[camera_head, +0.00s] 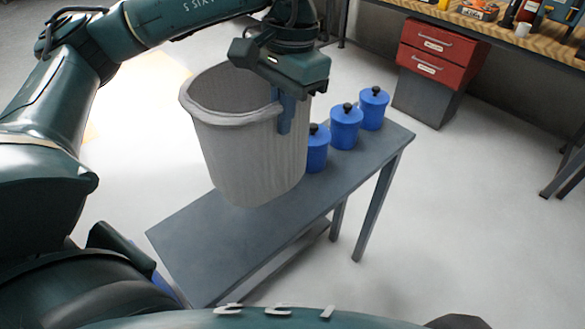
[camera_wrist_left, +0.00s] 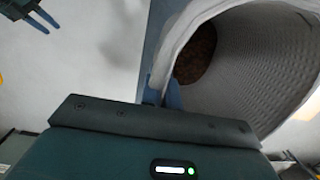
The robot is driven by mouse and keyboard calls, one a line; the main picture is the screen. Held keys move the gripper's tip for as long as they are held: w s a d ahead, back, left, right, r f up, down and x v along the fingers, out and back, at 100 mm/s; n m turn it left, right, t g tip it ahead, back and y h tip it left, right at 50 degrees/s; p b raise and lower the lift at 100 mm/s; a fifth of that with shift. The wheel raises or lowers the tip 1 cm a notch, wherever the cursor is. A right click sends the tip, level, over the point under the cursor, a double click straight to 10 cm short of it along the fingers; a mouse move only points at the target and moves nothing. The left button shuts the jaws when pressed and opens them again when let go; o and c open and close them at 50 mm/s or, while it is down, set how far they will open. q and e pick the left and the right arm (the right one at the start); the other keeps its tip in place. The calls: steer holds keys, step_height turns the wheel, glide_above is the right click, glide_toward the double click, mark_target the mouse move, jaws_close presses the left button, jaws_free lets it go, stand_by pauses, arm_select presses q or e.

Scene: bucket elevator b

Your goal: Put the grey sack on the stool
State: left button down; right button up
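The grey sack (camera_head: 250,150) is a tall, open-topped, ribbed container with a thick rolled rim. It is upright over the middle of a long grey bench-like stool (camera_head: 205,250); I cannot tell whether its base touches the top. My left gripper (camera_head: 287,112) is shut on the sack's rim at its right side, with a blue finger against the outer wall. The left wrist view looks into the sack (camera_wrist_left: 255,60), with brown material at its bottom. My right gripper (camera_wrist_left: 46,26) shows small at that view's upper left, its fingers apart and empty. It is outside the head view.
Several blue lidded canisters, among them a near one (camera_head: 317,152), a middle one (camera_head: 345,130) and a far one (camera_head: 373,110), stand along the stool's far end. A red drawer unit (camera_head: 440,55) is under a wooden workbench (camera_head: 480,25). The stool's near end and floor at right are clear.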

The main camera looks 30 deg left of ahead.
mark_target(282, 146)
arm_select(q)
steer(key=shift+a+f, duration=0.1)
steer(key=shift+f, duration=0.05)
step_height(282, 146, down, 6)
steer(key=shift+p, duration=0.55)
step_height(282, 146, down, 3)
steer(key=shift+f+p, duration=0.1)
steer(key=shift+p, duration=0.2)
steer(key=shift+f, duration=0.25)
steer(key=shift+f+b, duration=0.25)
steer(key=shift+b, duration=0.05)
steer(key=c, duration=1.6)
jaws_free()
steer(key=shift+r, duration=0.1)
steer(key=shift+c, duration=0.2)
arm_select(e)
steer(key=shift+d+r, duration=0.1)
steer(key=shift+r, duration=0.05)
arm_select(q)
steer(key=shift+r, duration=0.1)
arm_select(e)
steer(key=shift+s, duration=0.1)
